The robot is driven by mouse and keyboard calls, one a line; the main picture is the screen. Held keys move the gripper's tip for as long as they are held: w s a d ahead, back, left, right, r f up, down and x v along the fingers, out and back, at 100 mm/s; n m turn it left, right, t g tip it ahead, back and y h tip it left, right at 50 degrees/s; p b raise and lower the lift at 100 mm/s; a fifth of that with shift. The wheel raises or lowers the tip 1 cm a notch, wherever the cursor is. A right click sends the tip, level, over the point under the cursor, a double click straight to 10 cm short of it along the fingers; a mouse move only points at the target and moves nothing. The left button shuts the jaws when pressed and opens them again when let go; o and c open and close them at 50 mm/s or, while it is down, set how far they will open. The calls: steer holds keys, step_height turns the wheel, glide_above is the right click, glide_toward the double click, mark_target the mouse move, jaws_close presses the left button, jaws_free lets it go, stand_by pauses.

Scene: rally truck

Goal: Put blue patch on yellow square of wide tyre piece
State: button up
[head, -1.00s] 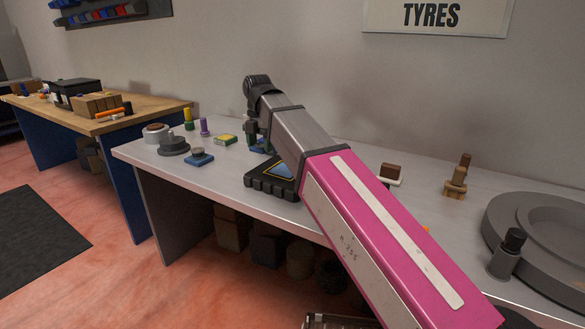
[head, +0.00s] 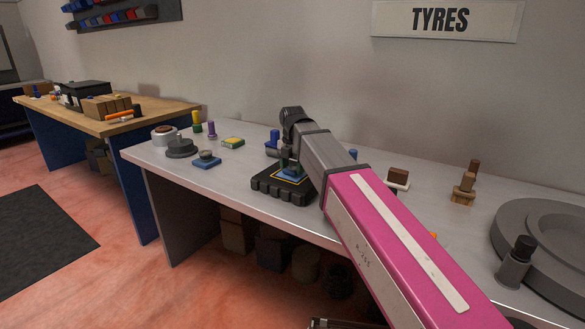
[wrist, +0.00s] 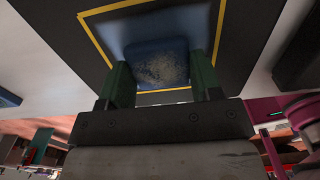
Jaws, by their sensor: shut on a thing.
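The wide tyre piece (head: 268,193) is a black treaded block near the bench's front edge. Its yellow square outline (head: 307,180) frames a bluish area, also seen in the wrist view (wrist: 98,42). My gripper (head: 291,166) is above this square, pointing down. In the wrist view its two green fingers (wrist: 160,80) are shut on the blue patch (wrist: 158,62), which has a speckled, worn middle. The patch appears within the yellow outline, close to its near line. Whether it touches the tyre surface I cannot tell. My arm hides part of the tyre's right side.
A blue base with a dark knob (head: 207,161), a green-yellow patch (head: 233,142) and a grey round piece (head: 180,148) stand left on the bench. A blue object (head: 273,142) stands behind the tyre piece.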

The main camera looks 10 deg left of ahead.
mark_target(292, 168)
steer(key=shift+f, duration=0.3)
steer(key=shift+s+d+f, duration=0.1)
steer(key=shift+s+f, duration=0.05)
steer(key=shift+f, duration=0.4)
steer(key=c, duration=0.5)
steer(key=o, duration=1.4)
steer(key=shift+s, duration=0.1)
steer(key=shift+d, duration=0.1)
steer(key=shift+s+d, duration=0.1)
steer(key=shift+s, duration=0.05)
steer(key=shift+c, duration=0.4)
steer(key=shift+o, duration=0.5)
step_height(292, 168, up, 13)
steer(key=shift+w+a+r, duration=0.2)
steer(key=shift+w+a, duration=0.1)
steer(key=shift+w, duration=0.1)
